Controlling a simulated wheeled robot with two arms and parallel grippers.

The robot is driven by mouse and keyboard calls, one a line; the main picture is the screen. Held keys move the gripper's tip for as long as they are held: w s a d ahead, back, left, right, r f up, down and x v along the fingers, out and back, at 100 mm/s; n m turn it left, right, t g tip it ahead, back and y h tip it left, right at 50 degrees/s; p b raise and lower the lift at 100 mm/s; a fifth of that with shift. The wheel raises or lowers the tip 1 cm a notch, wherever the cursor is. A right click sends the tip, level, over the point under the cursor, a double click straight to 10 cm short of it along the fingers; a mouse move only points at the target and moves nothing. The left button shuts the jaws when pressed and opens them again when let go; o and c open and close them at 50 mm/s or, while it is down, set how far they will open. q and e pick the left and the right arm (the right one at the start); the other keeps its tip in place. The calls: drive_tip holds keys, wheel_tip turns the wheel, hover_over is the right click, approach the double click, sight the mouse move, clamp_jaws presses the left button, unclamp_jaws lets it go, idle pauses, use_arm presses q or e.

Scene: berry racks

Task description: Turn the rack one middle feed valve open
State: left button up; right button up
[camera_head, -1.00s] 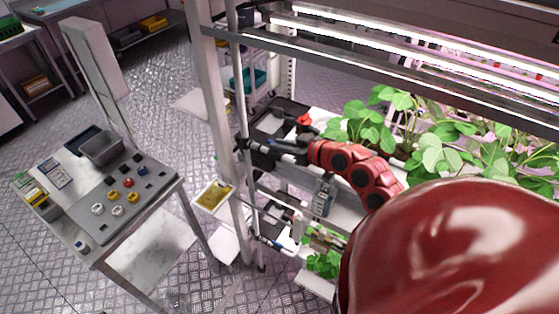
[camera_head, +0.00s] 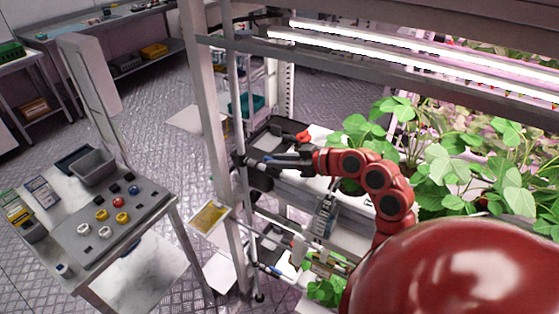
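A berry rack (camera_head: 205,120) with a thin vertical feed pipe (camera_head: 236,110) stands in the middle of the view. A small dark fitting (camera_head: 240,160) sits on the pipe at mid height and looks like the middle feed valve. Its handle position is too small to tell. My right gripper (camera_head: 268,161), black on a red arm, points left at this fitting. Its fingertips are at or very close to the fitting's right side. I cannot tell whether they touch it or are open or shut. My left gripper is not in view.
Leafy plants (camera_head: 440,165) fill the rack's shelf at right under bright light bars (camera_head: 400,55). A lower blue-tipped fitting (camera_head: 268,268) and a yellow card (camera_head: 209,218) are near the post. A side table (camera_head: 150,205) with coloured knobs stands at left.

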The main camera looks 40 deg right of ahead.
drive_tip(key=shift+o, duration=1.2)
drive_tip(key=p+v, duration=0.3)
drive_tip(key=v, duration=1.4)
drive_tip(key=shift+s, duration=0.1)
